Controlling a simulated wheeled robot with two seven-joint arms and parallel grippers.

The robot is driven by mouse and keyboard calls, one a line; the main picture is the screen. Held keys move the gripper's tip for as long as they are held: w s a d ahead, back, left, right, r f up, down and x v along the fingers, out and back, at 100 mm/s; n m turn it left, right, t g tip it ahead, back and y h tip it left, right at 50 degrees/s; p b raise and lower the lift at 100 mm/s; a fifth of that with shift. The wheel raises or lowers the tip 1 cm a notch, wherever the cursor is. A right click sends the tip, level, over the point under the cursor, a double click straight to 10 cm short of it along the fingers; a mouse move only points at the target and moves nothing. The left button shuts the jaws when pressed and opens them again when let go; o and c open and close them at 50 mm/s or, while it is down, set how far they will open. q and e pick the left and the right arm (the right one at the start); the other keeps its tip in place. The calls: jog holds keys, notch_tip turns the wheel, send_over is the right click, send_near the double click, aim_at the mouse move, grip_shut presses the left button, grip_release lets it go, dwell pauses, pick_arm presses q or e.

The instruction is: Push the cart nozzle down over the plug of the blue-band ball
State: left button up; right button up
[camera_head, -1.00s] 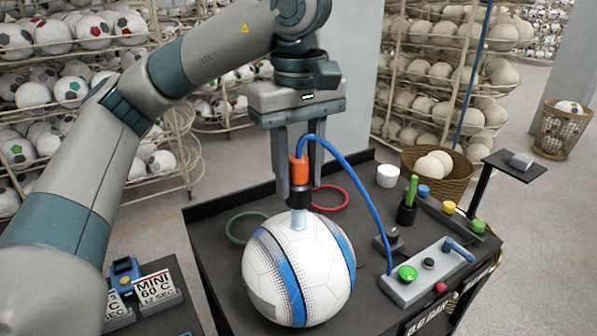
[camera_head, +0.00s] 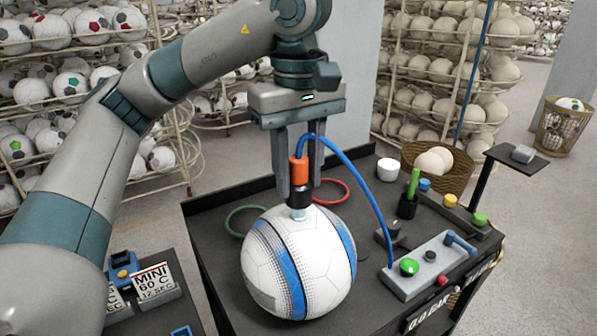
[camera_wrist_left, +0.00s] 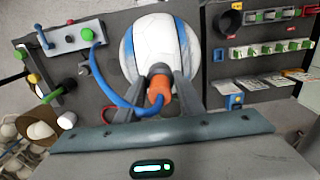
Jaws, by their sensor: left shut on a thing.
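The blue-band ball (camera_head: 298,265) is white with blue bands and dotted patches, and it sits on the black cart top. It also shows in the left wrist view (camera_wrist_left: 158,45). My left gripper (camera_head: 300,190) is shut on the cart nozzle (camera_head: 300,171), which has an orange sleeve, a black collar and a pale tip. The nozzle stands upright over the top of the ball, its tip at the ball's surface. The plug is hidden under the tip. A blue hose (camera_head: 368,185) runs from the nozzle to the cart. My right gripper is not in view.
The cart (camera_head: 215,225) carries a grey control box (camera_head: 425,268) with a green button, a green-handled tool in a black cup (camera_head: 408,205), and red and green rings. A basket of pale balls (camera_head: 437,170) stands behind. Sign cards (camera_head: 155,283) are at lower left.

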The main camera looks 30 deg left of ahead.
pick_arm(q)
jog(key=shift+f+b, duration=0.45)
jog(key=shift+f, duration=0.1)
jog(key=o, duration=1.2)
jog(key=shift+r, duration=0.1)
jog(key=shift+r, duration=0.75)
notch_tip(320, 180, up, 16)
jog(key=shift+f, duration=0.15)
jog(key=shift+s, duration=0.1)
